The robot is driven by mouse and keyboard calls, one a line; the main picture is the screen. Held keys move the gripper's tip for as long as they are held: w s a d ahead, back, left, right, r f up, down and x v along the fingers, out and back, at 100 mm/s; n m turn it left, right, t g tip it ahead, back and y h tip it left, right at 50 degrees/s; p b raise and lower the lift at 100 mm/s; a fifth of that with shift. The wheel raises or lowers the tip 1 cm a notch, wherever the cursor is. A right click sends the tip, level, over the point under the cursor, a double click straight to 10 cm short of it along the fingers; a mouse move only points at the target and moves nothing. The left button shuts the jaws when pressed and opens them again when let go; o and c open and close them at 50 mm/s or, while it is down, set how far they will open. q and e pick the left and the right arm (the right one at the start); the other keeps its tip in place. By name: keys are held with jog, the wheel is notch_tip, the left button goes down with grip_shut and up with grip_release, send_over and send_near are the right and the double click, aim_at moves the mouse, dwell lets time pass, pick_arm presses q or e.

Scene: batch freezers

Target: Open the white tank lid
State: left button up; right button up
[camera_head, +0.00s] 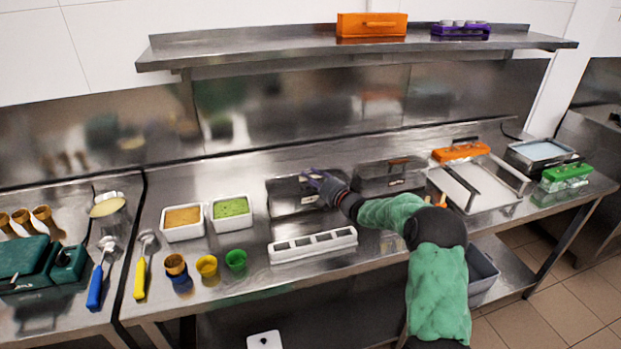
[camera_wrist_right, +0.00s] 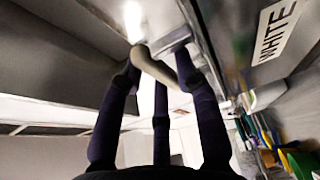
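Two steel tanks with closed metal lids are set into the counter. The left tank's lid (camera_head: 290,190) lies flat, with my right gripper (camera_head: 314,178) over its right side. In the right wrist view a white label reading WHITE (camera_wrist_right: 275,30) is on the steel surface beside the gripper. A pale curved handle (camera_wrist_right: 155,66) lies across and between the dark fingertips of my right gripper (camera_wrist_right: 160,72). These fingers stand apart, and I cannot tell whether they touch the handle. The right tank's lid (camera_head: 388,174) is also down. My left gripper is not in view.
A white divided holder (camera_head: 312,245) lies in front of the tanks. White tubs of brown (camera_head: 183,216) and green (camera_head: 231,207) contents stand left. A white tray with bars (camera_head: 483,187) stands right. A steel shelf (camera_head: 250,47) runs above.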

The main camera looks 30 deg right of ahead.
jog(key=shift+w, duration=0.5)
jog(key=shift+a, duration=0.1)
grip_shut()
